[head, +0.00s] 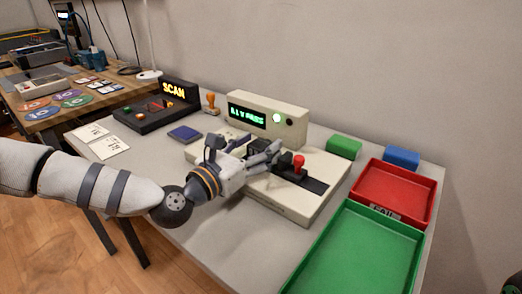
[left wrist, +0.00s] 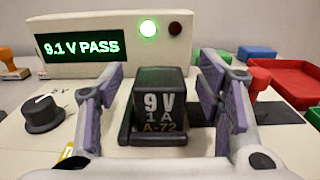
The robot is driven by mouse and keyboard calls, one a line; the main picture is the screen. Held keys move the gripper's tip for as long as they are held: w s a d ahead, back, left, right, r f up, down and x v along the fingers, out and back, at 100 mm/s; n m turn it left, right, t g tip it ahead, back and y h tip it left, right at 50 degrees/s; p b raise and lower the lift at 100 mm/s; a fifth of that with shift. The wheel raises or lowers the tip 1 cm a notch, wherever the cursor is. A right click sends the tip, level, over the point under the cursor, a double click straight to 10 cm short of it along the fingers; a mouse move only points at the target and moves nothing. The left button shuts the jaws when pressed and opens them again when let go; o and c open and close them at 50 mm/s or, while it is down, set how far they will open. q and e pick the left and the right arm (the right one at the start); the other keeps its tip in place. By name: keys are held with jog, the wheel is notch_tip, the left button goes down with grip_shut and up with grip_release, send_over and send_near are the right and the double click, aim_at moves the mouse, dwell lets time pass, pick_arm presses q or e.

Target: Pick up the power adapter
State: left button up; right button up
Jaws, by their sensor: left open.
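The power adapter (left wrist: 162,100) is a dark block marked "9 V 1 A A-72". In the left wrist view it sits upright in a black holder on the cream tester (head: 284,207). In the head view my gripper largely hides it. My left gripper (head: 258,150) is open over the tester, and its two padded fingers (left wrist: 160,84) stand on either side of the adapter. A gap shows on each side of it. My right gripper is not in view.
The tester display (left wrist: 82,43) reads "9.1 V PASS" beside a lit green lamp. A red-knobbed lever (head: 299,162) stands close right of the fingers. A red tray (head: 396,167) and a green tray (head: 330,240) lie to the right. A SCAN unit (head: 178,92) stands behind left.

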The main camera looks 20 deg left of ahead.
pick_arm(q)
jog(key=c, duration=1.4)
jog(key=shift+o, duration=0.2)
